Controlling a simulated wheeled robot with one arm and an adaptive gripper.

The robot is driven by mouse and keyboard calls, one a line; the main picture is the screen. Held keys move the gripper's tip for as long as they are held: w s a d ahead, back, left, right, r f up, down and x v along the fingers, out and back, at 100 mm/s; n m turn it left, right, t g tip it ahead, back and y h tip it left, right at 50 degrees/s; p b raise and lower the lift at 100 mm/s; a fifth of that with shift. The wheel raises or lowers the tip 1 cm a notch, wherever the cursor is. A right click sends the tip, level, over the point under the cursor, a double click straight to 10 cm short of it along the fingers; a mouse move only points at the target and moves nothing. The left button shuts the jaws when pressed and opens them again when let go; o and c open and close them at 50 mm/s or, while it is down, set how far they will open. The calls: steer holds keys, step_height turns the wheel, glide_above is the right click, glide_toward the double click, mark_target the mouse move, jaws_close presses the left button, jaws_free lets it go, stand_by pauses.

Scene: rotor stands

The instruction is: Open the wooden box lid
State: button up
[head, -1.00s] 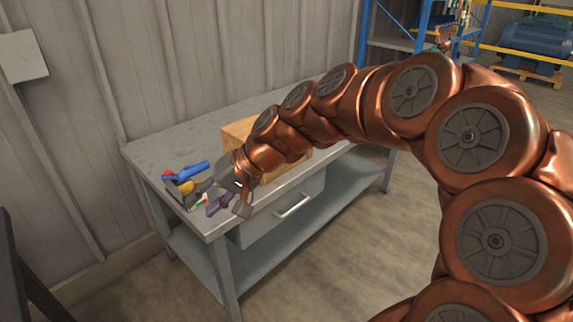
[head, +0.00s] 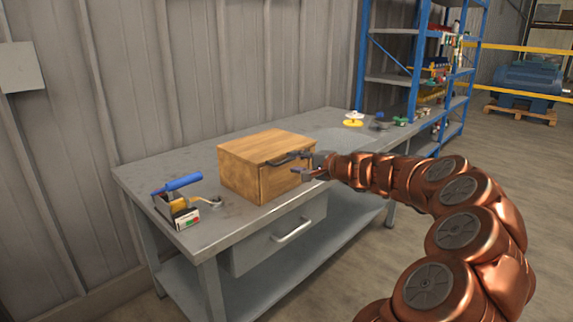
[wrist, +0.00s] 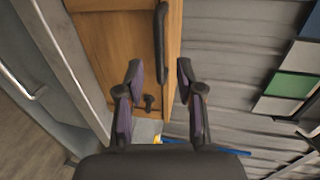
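The wooden box (head: 238,178) stands on the grey workbench, and its lid (head: 262,145) is shut. A dark bar handle (head: 284,160) runs along the lid's front edge; it also shows in the wrist view (wrist: 160,40). My gripper (head: 306,163) is at the box's right front corner, close to the handle's right end. In the wrist view my gripper (wrist: 160,72) is open, with the handle's near end between the fingertips in the picture. I cannot tell whether they touch it. A small dark latch (wrist: 149,102) shows on the box beside the left finger.
A tool holder (head: 178,210) with a blue-handled tool (head: 178,184) stands at the bench's left end. A yellow-and-white item (head: 353,119) lies at the back right. The bench drawer (head: 275,236) is shut. A blue shelf rack (head: 415,80) stands beyond.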

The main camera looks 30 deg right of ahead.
mark_target(288, 161)
steer(key=shift+x, duration=2.3)
steer(key=shift+c, duration=0.4)
jaws_close()
